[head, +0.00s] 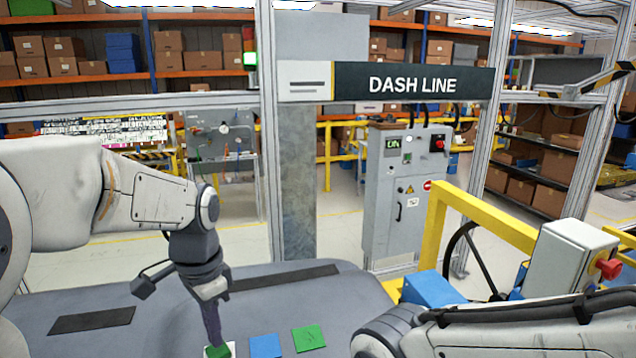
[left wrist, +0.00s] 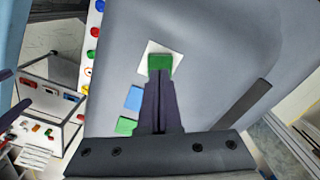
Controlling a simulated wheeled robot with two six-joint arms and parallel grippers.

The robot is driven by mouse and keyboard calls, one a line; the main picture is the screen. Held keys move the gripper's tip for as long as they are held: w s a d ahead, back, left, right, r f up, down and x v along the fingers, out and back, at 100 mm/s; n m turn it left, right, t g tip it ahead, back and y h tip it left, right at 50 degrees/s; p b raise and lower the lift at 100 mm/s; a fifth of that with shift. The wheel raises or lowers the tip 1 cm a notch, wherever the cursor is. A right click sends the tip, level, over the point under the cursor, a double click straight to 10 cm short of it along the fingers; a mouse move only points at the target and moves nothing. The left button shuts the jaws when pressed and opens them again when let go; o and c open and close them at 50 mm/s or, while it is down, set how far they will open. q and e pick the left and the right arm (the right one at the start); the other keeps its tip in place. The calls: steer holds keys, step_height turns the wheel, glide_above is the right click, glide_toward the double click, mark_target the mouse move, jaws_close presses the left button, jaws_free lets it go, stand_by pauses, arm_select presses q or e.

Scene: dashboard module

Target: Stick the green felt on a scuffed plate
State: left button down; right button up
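My left gripper (head: 214,343) points straight down over the dark grey surface. Its fingers look closed together on a small green felt (left wrist: 160,64), which also shows at the bottom edge of the head view (head: 218,352). The felt is at a white square plate (left wrist: 152,47), covering part of it; I cannot tell whether the two touch. Any scuffs on the plate are too small to make out. A blue square (head: 265,346) and another green square (head: 308,338) lie flat in a row to the right of the plate. My right gripper is out of view.
The grey dashboard surface (head: 170,305) has dark strips (head: 92,320) and is otherwise clear around the squares. A yellow frame (head: 480,212) and a white box with a red button (head: 575,255) stand at right. Colored buttons (left wrist: 94,55) line the left wrist view.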

mark_target(218, 350)
arm_select(q)
steer(key=shift+s+f+b, duration=0.1)
steer(key=shift+f+b, duration=0.55)
steer(key=shift+f, duration=0.35)
stand_by(0.9)
step_height(218, 350, up, 8)
steer(key=p, duration=0.7)
